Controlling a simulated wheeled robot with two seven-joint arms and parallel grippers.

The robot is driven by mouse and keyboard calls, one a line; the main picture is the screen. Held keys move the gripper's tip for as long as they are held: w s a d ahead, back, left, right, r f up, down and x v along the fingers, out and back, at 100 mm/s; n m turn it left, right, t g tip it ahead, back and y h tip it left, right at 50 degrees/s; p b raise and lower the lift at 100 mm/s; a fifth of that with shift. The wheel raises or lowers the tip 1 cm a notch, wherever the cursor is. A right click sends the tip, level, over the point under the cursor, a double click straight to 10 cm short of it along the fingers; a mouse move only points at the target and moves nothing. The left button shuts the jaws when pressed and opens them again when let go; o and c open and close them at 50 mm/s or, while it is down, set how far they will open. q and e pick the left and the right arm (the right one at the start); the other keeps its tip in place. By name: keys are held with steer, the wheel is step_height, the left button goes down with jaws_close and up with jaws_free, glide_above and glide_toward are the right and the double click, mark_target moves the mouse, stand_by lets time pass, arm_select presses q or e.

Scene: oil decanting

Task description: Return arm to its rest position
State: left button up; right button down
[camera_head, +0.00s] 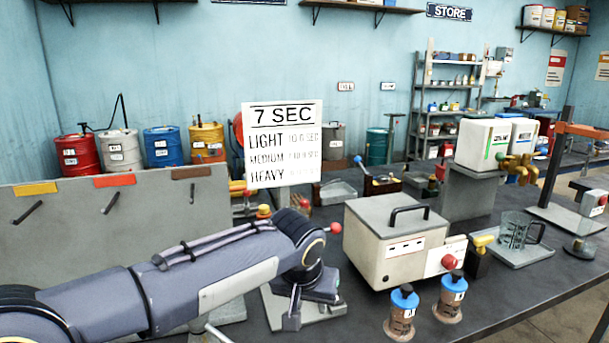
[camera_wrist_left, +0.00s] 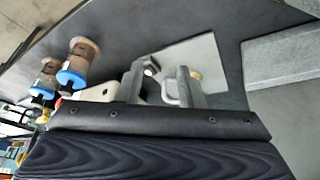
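My left arm comes in from the left in the head view and reaches over the dark bench. My left gripper (camera_head: 300,308) points down over a pale grey plate (camera_head: 328,312) on the bench, left of the cream box. In the left wrist view its two fingers (camera_wrist_left: 160,82) stand apart with nothing visibly clamped between them. The pale plate also shows beyond the fingers in that view (camera_wrist_left: 203,55). A small grey loop beside one finger is partly hidden, and I cannot tell what it belongs to. My right gripper is in neither view.
A cream box with a black handle (camera_head: 395,240) stands right of my gripper. Two blue-capped jars (camera_head: 402,312) stand near the front edge. A glass jug (camera_head: 514,230) stands farther right. A grey panel (camera_head: 110,225) and a "7 SEC" sign (camera_head: 283,143) rise behind my arm.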

arm_select(q)
steer(key=s+a+n+h, duration=0.1)
steer(key=s+a, duration=0.4)
steer(key=a, duration=0.3)
steer(key=s+a+n, duration=0.1)
steer(key=s+a, duration=0.4)
steer(key=a, duration=0.3)
steer(key=s+a+f+n, duration=0.1)
steer(key=s+a+f, duration=0.1)
steer(key=s, duration=0.3)
steer(key=s+a+f+h, duration=0.1)
steer(key=s+f, duration=0.2)
steer(key=s, duration=0.2)
steer(key=s+a+f+n+t, duration=0.1)
steer(key=s+a+f, duration=0.1)
steer(key=s, duration=0.4)
steer(key=shift+a+f+n, duration=0.3)
steer(key=shift+f, duration=0.05)
